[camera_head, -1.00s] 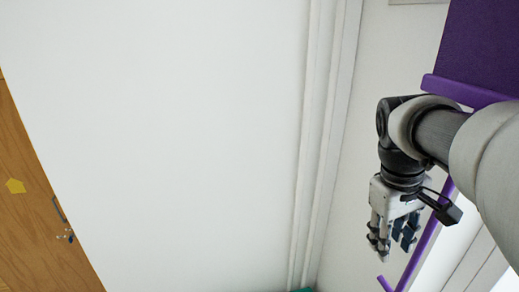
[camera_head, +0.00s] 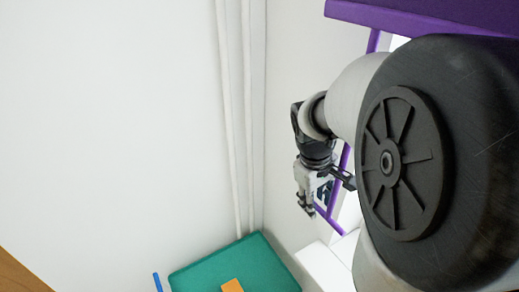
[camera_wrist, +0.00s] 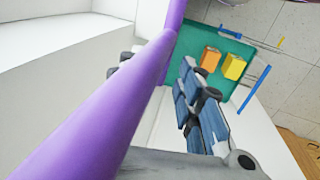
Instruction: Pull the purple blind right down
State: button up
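The purple blind (camera_head: 430,18) shows at the top right in the head view, with its thick bottom bar above my arm. A thin purple rod (camera_head: 345,158) hangs below it, partly hidden by my arm, with a short angled piece (camera_head: 329,221) at its lower end. My gripper (camera_head: 314,200) points down beside the rod. In the wrist view, the rod (camera_wrist: 110,110) crosses large and close in front of one finger. The other finger, with blue pads (camera_wrist: 195,105), stands to its right with a gap. My gripper is open; whether the rod lies fully between the fingers I cannot tell.
A teal surface (camera_head: 205,268) with an orange block (camera_head: 232,286) is low below my gripper; the wrist view also shows a yellow block (camera_wrist: 234,67). White wall and pipes (camera_head: 240,120) stand to the left. A white ledge (camera_head: 325,265) lies below the rod.

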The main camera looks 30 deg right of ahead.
jog(key=shift+c, duration=0.4)
grip_shut()
